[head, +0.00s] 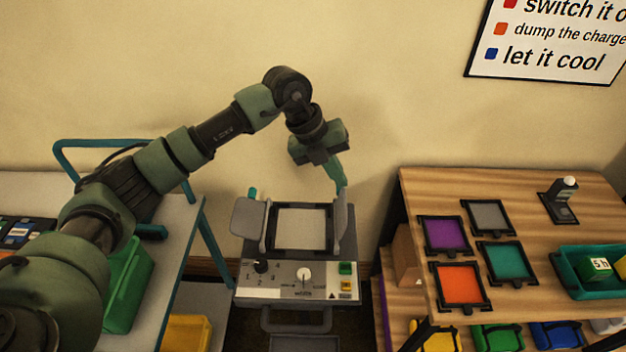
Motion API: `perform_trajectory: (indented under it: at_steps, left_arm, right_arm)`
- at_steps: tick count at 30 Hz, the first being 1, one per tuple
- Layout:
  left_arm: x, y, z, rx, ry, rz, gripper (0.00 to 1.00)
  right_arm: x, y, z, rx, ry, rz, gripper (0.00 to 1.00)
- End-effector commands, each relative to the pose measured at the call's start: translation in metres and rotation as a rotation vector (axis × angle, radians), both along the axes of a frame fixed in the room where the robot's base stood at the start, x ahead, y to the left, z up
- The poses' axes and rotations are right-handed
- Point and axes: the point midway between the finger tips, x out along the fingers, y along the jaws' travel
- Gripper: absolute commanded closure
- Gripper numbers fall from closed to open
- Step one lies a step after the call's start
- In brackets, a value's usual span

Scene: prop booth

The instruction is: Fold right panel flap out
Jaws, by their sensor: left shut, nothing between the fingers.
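A grey device with a pale square panel (302,229) stands between the two tables. Its left flap (248,218) lies out to the left side of the panel. Its right flap (340,218) stands up narrow and nearly edge-on at the panel's right side. My left gripper (341,184) is shut and empty, pointing down just above the top of the right flap. I cannot tell whether the fingertips touch it. My right gripper is not in view.
The device's front has knobs (304,274) and a green button (345,268). A wooden table (420,190) at right holds coloured framed tiles, a small stand (562,203) and a teal tray (562,284). A green bin (128,285) is at left. The wall is close behind.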

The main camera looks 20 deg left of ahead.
Motion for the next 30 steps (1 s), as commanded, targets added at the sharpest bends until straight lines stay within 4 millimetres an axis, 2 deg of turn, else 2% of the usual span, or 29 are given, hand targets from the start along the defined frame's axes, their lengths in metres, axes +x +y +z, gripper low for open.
perform_trajectory:
  at_steps: [2,7,30]
  left_arm:
    - [0.002,-0.003,-0.004,0.005,0.0,0.003,1.0]
    - [0.006,-0.014,-0.006,0.141,0.035,0.004,1.0]
    - [0.018,-0.057,-0.034,0.127,0.035,0.003,1.0]
  right_arm:
    - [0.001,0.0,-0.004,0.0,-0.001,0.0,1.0]
    - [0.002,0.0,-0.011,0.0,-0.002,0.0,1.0]
    - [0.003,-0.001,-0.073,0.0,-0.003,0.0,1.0]
